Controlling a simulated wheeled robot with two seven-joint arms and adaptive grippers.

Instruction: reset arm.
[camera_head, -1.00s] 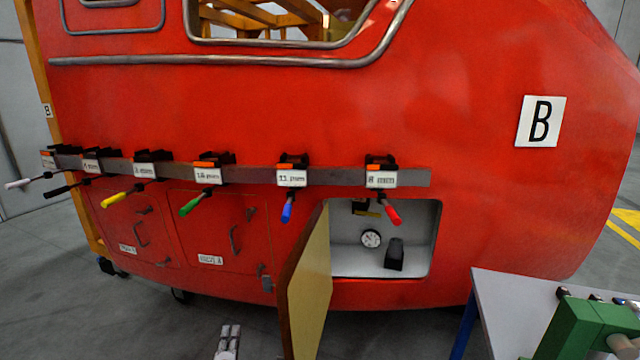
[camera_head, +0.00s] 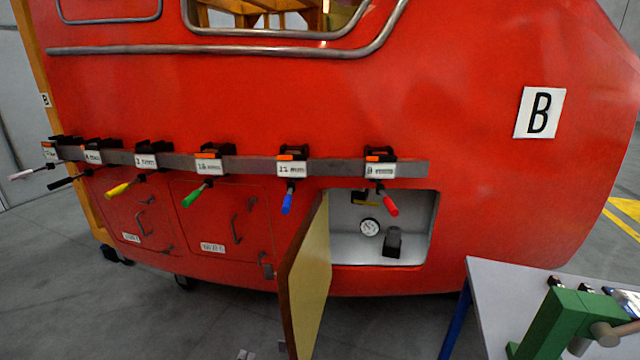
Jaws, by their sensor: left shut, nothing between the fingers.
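Only the tips of my left gripper (camera_head: 246,354) show, at the bottom edge of the head view, left of the open yellow hatch door (camera_head: 308,285). They are close together and hold nothing; the rest of that arm is below the picture. The tips appear apart from the door and the red nosecone (camera_head: 480,140). My right gripper is not in view.
The door stands out from an open compartment (camera_head: 345,255) with a gauge (camera_head: 369,228). Several tools with coloured handles hang on a grey rail (camera_head: 330,168). A table (camera_head: 490,300) with a green device (camera_head: 560,325) stands at the lower right. Grey floor is clear at left.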

